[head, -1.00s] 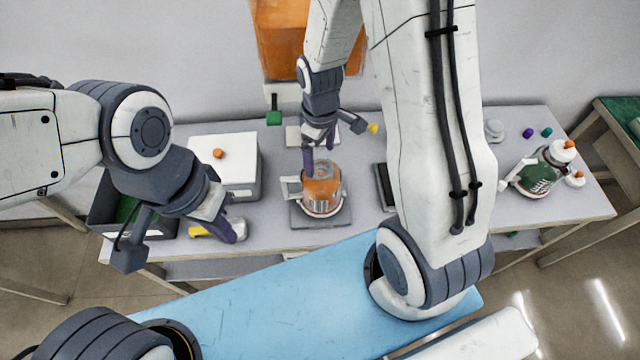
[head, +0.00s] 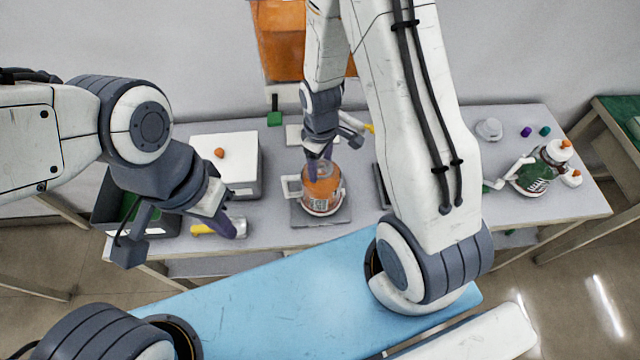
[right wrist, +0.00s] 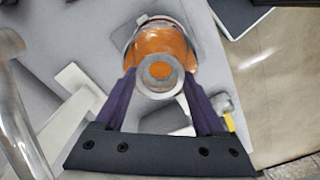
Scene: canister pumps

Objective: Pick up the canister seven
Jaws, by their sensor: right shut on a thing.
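An orange canister (head: 322,188) with a white handle on its left side stands on a flat grey pad (head: 340,216) in the middle of the bench. Its pale label is too small to read as a number. My right gripper (head: 318,164) comes down from above and is shut on the canister's top. In the right wrist view, the purple fingers (right wrist: 160,76) lie on either side of the round top of the orange canister (right wrist: 160,42). My left gripper (head: 228,224) hangs over the left part of the bench, its fingers overlapping in view.
A yellow-handled item (head: 203,230) lies by my left gripper. A white-topped box (head: 228,160) and a dark bin (head: 108,205) stand left. A green canister (head: 534,175) stands right, with purple (head: 526,132) and teal (head: 545,131) pieces behind. Bench space before it is clear.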

